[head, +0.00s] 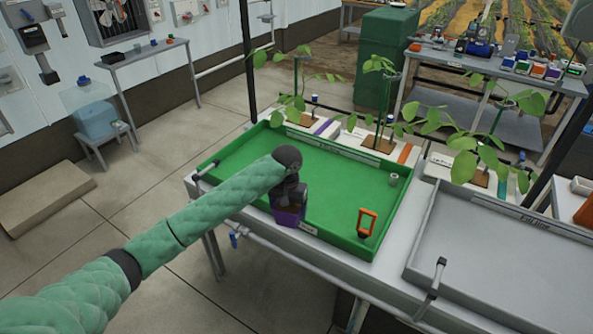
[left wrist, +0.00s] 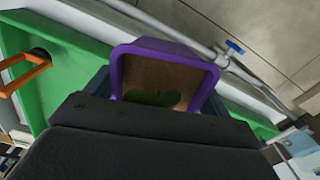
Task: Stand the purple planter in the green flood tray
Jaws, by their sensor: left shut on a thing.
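The purple planter (head: 288,216) is at the near edge of the green flood tray (head: 326,172), below my left gripper (head: 288,200) in the head view. In the left wrist view the planter (left wrist: 163,70) shows its open square top and brown inside, held at the jaws. My left gripper is shut on it. The planter overlaps the tray's front wall in the picture; I cannot tell whether its base touches the tray floor. My right gripper is in neither view.
An orange-handled tool (head: 366,222) stands in the tray's front right corner, with a small pale cup (head: 393,179) behind it. A grey tray (head: 500,255) lies to the right. Leafy plants (head: 380,120) line the back. The tray's middle is clear.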

